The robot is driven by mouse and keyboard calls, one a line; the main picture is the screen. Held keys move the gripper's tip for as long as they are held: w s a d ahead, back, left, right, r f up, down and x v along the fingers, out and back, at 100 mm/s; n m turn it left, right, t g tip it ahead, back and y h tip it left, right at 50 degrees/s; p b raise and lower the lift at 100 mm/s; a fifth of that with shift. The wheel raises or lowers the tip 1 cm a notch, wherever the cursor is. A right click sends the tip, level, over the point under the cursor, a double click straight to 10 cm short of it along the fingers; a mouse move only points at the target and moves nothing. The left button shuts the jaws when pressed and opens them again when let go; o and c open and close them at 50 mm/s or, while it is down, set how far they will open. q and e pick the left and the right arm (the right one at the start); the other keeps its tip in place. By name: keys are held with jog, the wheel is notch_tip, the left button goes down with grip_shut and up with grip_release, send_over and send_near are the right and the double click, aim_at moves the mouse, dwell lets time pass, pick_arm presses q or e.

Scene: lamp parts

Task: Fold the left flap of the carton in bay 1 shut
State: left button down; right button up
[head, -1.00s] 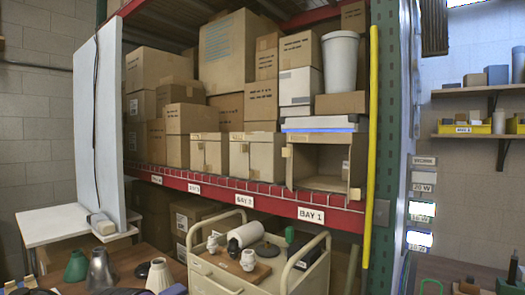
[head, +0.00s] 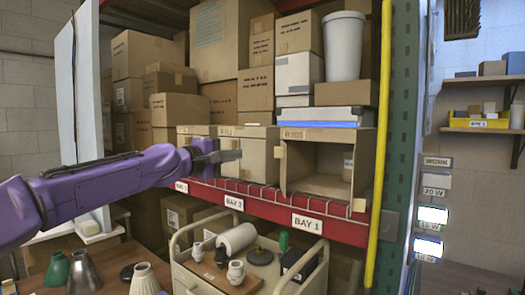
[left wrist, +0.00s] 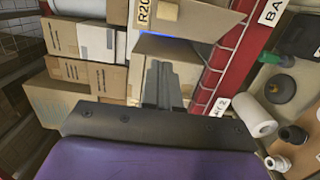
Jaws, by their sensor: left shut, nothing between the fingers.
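The carton in bay 1 (head: 325,185) stands open toward me on the shelf, its inside empty as far as I see. Its left flap (head: 283,172) sticks out toward me, seen nearly edge-on, with a small tan tab. In the left wrist view the flap (left wrist: 200,20) is near the top, beyond the fingers. My left gripper (head: 231,156) is shut and empty, in front of the closed carton beside it, left of the flap and apart from it. The gripper's fingers also show in the left wrist view (left wrist: 162,85). My right gripper is not in view.
Closed cartons (head: 256,150) stand left of the open one. A flat blue-edged box (head: 325,116) lies on top of it. A red shelf beam (head: 270,205) runs below, and a yellow post (head: 380,130) stands at right. A cream cart (head: 235,275) with lamp parts stands below.

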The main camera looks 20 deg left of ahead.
pick_arm(q)
jog(key=w+d+p, duration=0.3)
jog(key=w+d, duration=0.3)
jog(key=w, duration=0.1)
jog(key=shift+w+d+f, duration=0.25)
jog(key=shift+d, duration=0.05)
jog(key=shift+s, duration=0.1)
jog(key=shift+d+n+y, duration=0.4)
jog(key=shift+d+y, duration=0.1)
